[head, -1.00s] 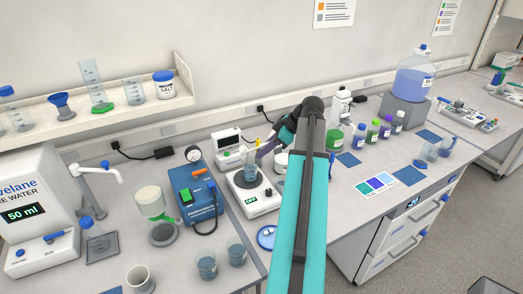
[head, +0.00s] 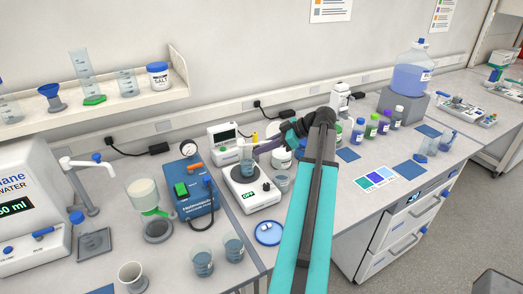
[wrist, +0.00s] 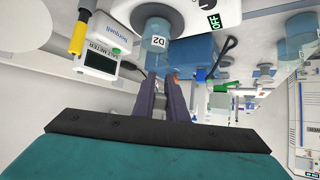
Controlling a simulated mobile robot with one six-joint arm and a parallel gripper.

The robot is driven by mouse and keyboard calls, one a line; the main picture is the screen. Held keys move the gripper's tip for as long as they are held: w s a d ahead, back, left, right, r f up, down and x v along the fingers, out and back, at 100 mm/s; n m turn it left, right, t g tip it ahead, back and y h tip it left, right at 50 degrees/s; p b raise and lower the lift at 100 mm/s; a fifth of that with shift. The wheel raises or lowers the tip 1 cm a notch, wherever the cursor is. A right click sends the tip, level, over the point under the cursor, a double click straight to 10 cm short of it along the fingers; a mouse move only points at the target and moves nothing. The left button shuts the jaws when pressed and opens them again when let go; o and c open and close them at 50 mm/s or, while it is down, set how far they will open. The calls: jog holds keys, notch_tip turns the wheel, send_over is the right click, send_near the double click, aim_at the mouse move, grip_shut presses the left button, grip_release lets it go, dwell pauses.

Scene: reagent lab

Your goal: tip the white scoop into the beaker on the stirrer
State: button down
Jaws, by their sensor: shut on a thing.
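The beaker (head: 247,158) stands upright on the white stirrer (head: 247,186), whose display reads OFF. In the wrist view the two dark fingers of my gripper (wrist: 162,77) point at the beaker, close together with a narrow gap. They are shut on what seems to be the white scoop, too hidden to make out. I cannot tell how it is tilted or whether it is over the rim.
A white tub (head: 281,160) and a small beaker (head: 281,182) stand right of the stirrer. A meter (head: 223,137) is behind, a blue pump (head: 190,190) to the left. A blue dish (head: 268,233) lies in front. Capped bottles (head: 371,127) stand further right.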

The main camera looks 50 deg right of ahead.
jog(key=shift+s+f+t+y+b, duration=0.1)
jog(key=shift+f+t+y+b, duration=1)
jog(key=shift+b, duration=1.9)
jog(key=shift+f+t+b, duration=0.35)
jog(key=shift+t+b, duration=0.65)
jog(key=shift+b, duration=0.35)
jog(key=shift+r, duration=0.1)
jog(key=shift+r+p, duration=1.15)
jog(key=shift+r, duration=4.25)
jog(key=shift+d+r+g+h+p, duration=0.15)
jog(key=shift+g+h, duration=0.3)
jog(key=shift+g, duration=0.4)
jog(key=shift+a+r+g+h+p, duration=0.15)
jog(key=shift+g+h, duration=0.3)
jog(key=shift+g, duration=0.4)
jog(key=shift+r+g+h+p, duration=0.15)
jog(key=shift+g+h+p, duration=0.4)
jog(key=shift+g, duration=0.6)
jog(key=shift+r+g+h+p, duration=0.1)
jog(key=shift+g+h+p, duration=0.1)
jog(key=shift+g+h, duration=0.75)
jog(key=shift+r+g+h+p, duration=0.15)
jog(key=shift+g+h+p, duration=0.4)
jog(key=shift+g, duration=0.55)
jog(key=shift+r+g+h+p, duration=0.1)
jog(key=shift+g+h+p, duration=0.4)
jog(key=shift+g, duration=0.6)
jog(key=shift+r+g+h+p, duration=0.2)
jog(key=shift+g+h+p, duration=0.75)
jog(key=shift+g+p, duration=0.95)
